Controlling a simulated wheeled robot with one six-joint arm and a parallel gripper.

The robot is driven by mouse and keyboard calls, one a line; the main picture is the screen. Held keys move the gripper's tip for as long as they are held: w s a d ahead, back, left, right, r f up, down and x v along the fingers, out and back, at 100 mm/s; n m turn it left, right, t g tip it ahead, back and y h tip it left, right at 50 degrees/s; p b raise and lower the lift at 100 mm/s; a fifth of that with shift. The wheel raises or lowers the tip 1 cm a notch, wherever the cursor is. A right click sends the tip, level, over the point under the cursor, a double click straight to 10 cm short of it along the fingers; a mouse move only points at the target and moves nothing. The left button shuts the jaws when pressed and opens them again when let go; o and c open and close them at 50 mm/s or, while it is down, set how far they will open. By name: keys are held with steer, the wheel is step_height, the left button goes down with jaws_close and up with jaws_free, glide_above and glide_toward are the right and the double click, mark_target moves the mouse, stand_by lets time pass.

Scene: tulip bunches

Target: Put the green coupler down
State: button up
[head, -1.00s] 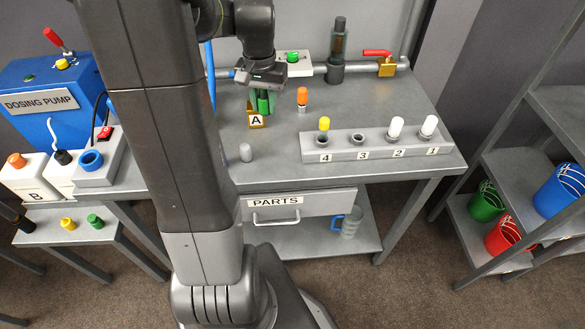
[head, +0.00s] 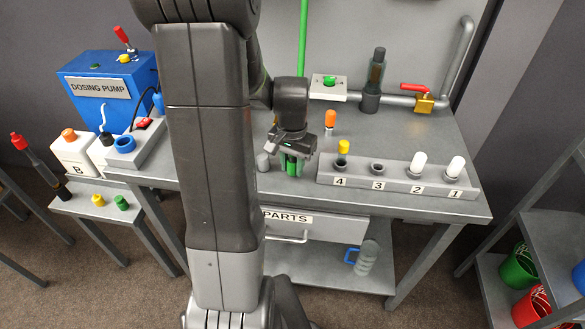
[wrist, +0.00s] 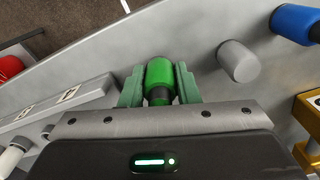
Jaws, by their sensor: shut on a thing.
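The green coupler (wrist: 159,76) is a short green cylinder with a dark lower end, held between the green fingers of my gripper (wrist: 159,90) in the wrist view. In the head view my gripper (head: 291,166) is near the bench's front edge, just left of the numbered rack. The coupler is hard to tell from the fingers there. I cannot tell whether the coupler touches the bench (head: 440,145). A grey cylinder (head: 263,161) stands just left of my gripper, apart from it; it also shows in the wrist view (wrist: 238,60).

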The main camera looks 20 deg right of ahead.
steer(key=shift+f, duration=0.75)
steer(key=shift+f, duration=0.25)
steer(key=o, duration=1.1)
steer(key=shift+r, duration=0.1)
step_height(320, 180, up, 12)
steer(key=shift+r, duration=0.2)
steer(key=shift+f, duration=0.15)
